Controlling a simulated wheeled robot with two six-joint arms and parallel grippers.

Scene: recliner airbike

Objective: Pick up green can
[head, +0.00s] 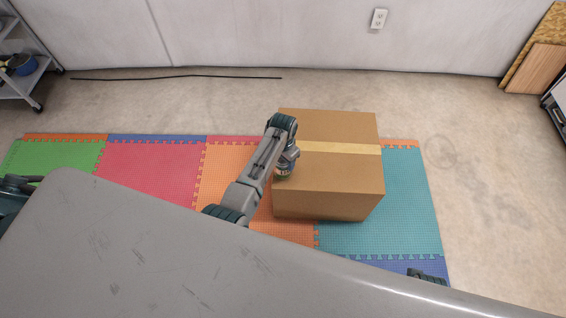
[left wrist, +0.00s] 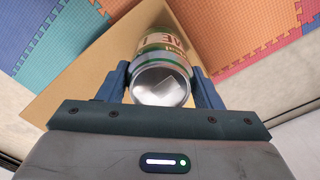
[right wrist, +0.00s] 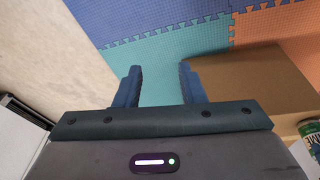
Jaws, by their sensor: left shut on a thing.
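The green can (left wrist: 161,60) is in the left wrist view, with its silver end toward the camera and green bands and lettering on its side. My left gripper (left wrist: 160,78) has one blue finger on each side of the can and is shut on it. In the head view my left gripper (head: 287,163) is at the left side of the cardboard box (head: 335,185), mostly hidden by its own arm. My right gripper (right wrist: 161,88) is open, with nothing between its fingers. Part of the can (right wrist: 310,135) also shows at the right edge of the right wrist view.
The box stands on coloured foam mats (head: 405,205), with tape across its top. A shelf cart (head: 25,75) is at the far left and wooden boards (head: 540,60) lean at the far right. A black cable (head: 175,76) lies near the wall.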

